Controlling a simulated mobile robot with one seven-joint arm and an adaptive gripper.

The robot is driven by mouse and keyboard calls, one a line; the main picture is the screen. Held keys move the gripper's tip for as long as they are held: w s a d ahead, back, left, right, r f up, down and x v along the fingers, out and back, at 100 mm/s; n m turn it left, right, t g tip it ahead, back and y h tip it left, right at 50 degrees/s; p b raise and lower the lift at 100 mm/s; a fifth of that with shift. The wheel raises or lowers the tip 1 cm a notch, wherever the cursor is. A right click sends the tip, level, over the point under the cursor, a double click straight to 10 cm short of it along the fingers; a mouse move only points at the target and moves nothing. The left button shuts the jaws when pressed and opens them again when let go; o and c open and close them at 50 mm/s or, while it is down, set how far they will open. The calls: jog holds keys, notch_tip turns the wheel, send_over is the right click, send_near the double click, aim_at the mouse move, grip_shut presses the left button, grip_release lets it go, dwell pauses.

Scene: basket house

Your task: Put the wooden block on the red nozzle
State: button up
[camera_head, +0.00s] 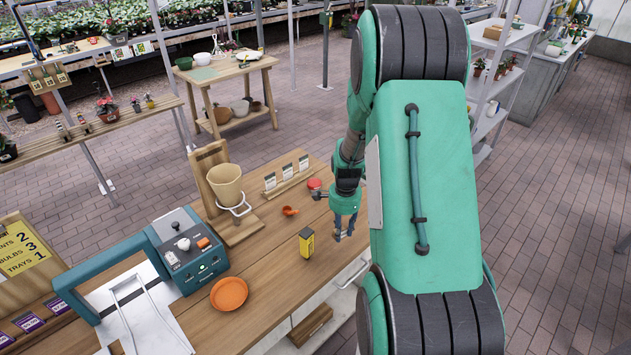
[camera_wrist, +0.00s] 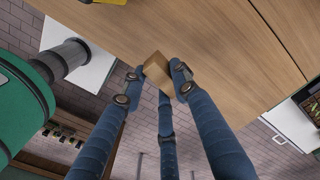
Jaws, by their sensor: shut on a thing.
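My gripper (camera_head: 344,230) hangs low near the right edge of the wooden table in the head view. In the wrist view my gripper (camera_wrist: 158,80) has its blue fingers closed around a small wooden block (camera_wrist: 157,66). The block is too small to make out in the head view. A small red round thing (camera_head: 314,183), which may be the red nozzle, is on the table behind and left of my gripper. A small orange scoop-like piece (camera_head: 290,211) lies left of my gripper. I cannot tell for certain which is the nozzle.
A card holder (camera_head: 286,180) stands behind. Bare tabletop (camera_head: 262,255) lies between them.

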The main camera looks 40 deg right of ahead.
jog(key=w+d+r+m+p, duration=0.1)
jog(key=w+d+r+p, duration=0.1)
jog(key=w+p, duration=0.3)
jog(key=w+d+r+m+p, duration=0.1)
jog(key=w+p, duration=0.4)
jog(key=w, duration=0.5)
jog(key=shift+w+d+r, duration=0.35)
jog(key=shift+d+r, duration=0.35)
jog(key=shift+d, duration=0.5)
jog(key=shift+w+d+p, duration=0.1)
jog(key=shift+w+p, duration=0.05)
jog(key=shift+p, duration=0.15)
jog(key=p, duration=0.2)
send_over(315, 182)
jog(key=shift+w+f, duration=0.2)
jog(key=shift+f, duration=0.55)
jog(key=shift+f, duration=0.15)
jog(key=shift+f+p, duration=0.65)
jog(key=shift+f, duration=1)
jog(key=shift+f, duration=0.1)
